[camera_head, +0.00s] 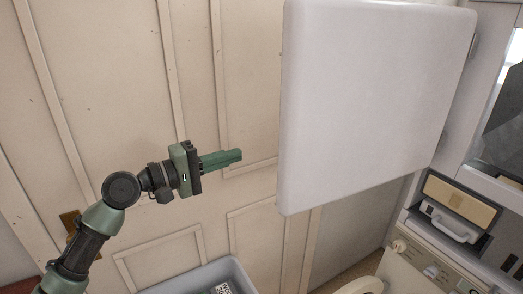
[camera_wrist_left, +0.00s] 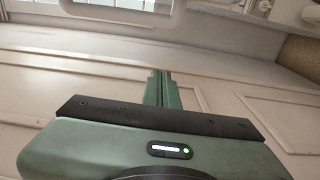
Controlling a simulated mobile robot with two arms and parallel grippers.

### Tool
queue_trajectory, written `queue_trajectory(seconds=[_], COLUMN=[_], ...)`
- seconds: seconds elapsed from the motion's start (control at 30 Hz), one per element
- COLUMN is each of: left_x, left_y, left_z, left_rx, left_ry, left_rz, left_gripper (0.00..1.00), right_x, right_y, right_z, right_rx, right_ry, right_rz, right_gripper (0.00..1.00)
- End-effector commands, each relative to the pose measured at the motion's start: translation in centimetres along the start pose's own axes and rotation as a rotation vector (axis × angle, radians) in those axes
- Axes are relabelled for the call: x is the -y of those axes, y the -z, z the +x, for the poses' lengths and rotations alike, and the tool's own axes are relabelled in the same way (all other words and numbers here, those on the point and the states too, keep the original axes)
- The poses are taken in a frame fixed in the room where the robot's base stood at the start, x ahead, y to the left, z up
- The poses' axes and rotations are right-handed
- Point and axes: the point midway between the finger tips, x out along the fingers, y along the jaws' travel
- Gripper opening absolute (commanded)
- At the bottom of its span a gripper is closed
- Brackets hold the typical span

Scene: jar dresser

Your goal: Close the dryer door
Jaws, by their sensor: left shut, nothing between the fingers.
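The dryer door (camera_head: 375,95) is a large white panel with rounded edges, standing open at the upper right of the head view. Its hinge side is at the right, beside the dryer body (camera_head: 487,120). My left gripper (camera_head: 240,155) is shut and empty, to the left of the door's free edge, with a gap between them. Its green fingers point right. The left wrist view shows the shut fingers (camera_wrist_left: 161,78) against the panelled wall. My right gripper is not in view.
A beige panelled door (camera_head: 110,90) stands behind my left arm. A grey-blue bin (camera_head: 205,277) sits below the gripper. A washing machine (camera_head: 425,262) with an open detergent drawer (camera_head: 450,222) stands at lower right. The space between gripper and white panel is clear.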

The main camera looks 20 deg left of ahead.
Motion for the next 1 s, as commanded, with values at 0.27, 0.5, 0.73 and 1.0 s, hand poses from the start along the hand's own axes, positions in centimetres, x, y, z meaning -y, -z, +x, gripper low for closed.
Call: queue_trajectory(seconds=[0.27,0.5,0.73,1.0], left_x=[-1.3,-1.4,-1.1,-0.9], left_y=[-0.1,-0.2,-1.6,-3.7], left_z=[2.8,7.7,9.5,8.6], left_rx=[0.008,0.008,0.008,0.006], left_ry=[-0.017,-0.015,-0.01,-0.012], left_rz=[-0.015,-0.014,-0.013,-0.012], left_gripper=[0.0,0.0,0.0,0.0], right_x=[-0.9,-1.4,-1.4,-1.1], right_y=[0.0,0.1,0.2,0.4], right_z=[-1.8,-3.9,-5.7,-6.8], right_rx=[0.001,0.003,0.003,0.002], right_ry=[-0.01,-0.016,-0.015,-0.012], right_rz=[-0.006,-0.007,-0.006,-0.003], right_gripper=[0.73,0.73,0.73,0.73])
